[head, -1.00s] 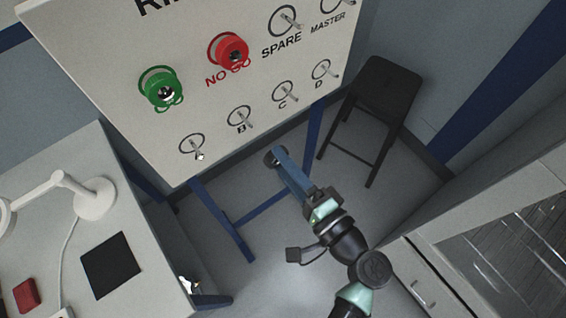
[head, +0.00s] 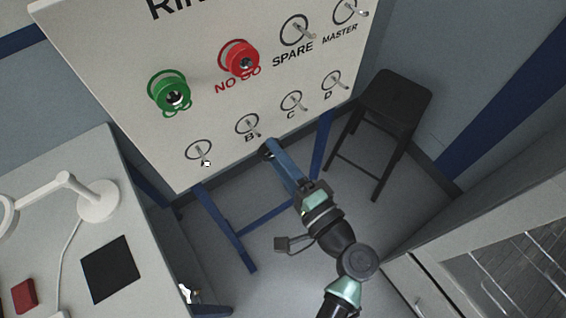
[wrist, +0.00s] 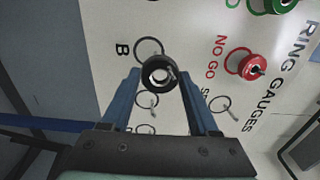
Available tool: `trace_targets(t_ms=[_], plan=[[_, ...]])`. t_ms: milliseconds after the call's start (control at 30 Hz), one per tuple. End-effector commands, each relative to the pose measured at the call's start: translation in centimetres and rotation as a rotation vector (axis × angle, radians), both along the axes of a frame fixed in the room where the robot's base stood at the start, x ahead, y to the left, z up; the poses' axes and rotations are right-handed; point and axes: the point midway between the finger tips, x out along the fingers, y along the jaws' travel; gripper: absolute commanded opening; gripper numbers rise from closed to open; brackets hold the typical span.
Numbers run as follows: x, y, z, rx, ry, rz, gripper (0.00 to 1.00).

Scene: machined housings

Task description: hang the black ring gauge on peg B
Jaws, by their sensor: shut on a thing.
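The black ring gauge (wrist: 148,77) is held between the fingertips of my gripper (wrist: 160,74), its hole facing the board in the wrist view. In the head view the ring gauge (head: 264,151) is partly hidden at the tip of my blue-fingered gripper (head: 270,148). Peg B (head: 254,131) sticks out of the white board inside a printed circle, above the B label. The ring shows just below and right of it, apart from it in the picture. In the wrist view the ring covers part of B's circle; a grey pin shows at its right side, its depth unclear.
The board (head: 150,130) also has bare pegs A (head: 204,155), C (head: 296,106) and D (head: 335,85). A green ring (head: 170,90) and a red ring (head: 239,58) hang above. A black stool (head: 395,100) stands right; a desk (head: 75,200) with a lamp stands left.

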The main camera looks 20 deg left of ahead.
Motion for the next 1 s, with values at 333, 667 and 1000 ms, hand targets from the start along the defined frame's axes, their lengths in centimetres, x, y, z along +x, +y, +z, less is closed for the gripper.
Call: trace_targets(t_ms=[333, 667, 1000], plan=[[1.3, 1.8, -0.1, 0.001, -0.002, 0.003, 0.0], [2.5, 3.3, -0.3, 0.001, -0.002, 0.002, 0.0], [3.5, 4.6, -0.6, 0.001, -0.002, 0.002, 0.0]])
